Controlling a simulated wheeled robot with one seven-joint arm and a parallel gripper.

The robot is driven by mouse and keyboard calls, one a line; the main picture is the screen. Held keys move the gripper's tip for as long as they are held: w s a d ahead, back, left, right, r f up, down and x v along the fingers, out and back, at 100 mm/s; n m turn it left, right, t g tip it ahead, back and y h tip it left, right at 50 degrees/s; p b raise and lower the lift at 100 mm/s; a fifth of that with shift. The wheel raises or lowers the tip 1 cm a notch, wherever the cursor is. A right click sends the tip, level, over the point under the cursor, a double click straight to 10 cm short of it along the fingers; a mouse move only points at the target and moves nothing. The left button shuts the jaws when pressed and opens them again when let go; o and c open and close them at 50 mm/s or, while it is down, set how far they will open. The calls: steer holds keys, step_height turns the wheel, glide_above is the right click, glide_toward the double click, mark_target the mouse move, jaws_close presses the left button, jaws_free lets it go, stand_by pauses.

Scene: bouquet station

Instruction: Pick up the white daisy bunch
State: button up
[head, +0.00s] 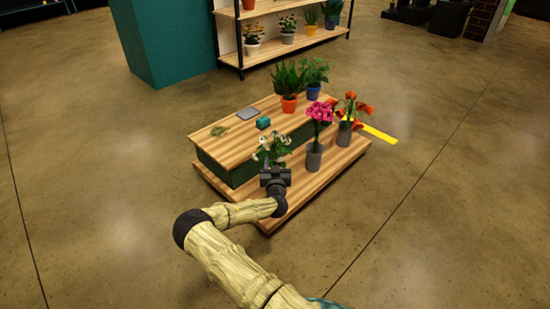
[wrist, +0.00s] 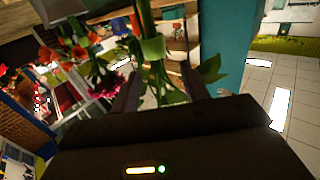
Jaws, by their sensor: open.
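The white daisy bunch (head: 274,147) shows white blooms and green leaves at the front step of the wooden stand, just beyond my gripper (head: 274,172) in the head view. My gripper hides its lower part there. In the wrist view, which looks turned over, green stems with a green band (wrist: 152,48) and leaves lie at the open fingers of my gripper (wrist: 161,85). The stems appear to be between or just beyond the fingers; I cannot tell whether they touch. The blooms are not clear in that view.
A grey vase of pink flowers (head: 321,111) and one of orange flowers (head: 351,108) stand to the right. The upper step (head: 222,146) holds a teal object (head: 263,123), a grey flat item (head: 247,113) and potted plants (head: 289,86).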

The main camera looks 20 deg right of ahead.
steer(key=shift+b+x, duration=0.4)
steer(key=shift+x, duration=0.6)
steer(key=shift+w, duration=0.15)
steer(key=shift+c, duration=0.3)
jaws_close()
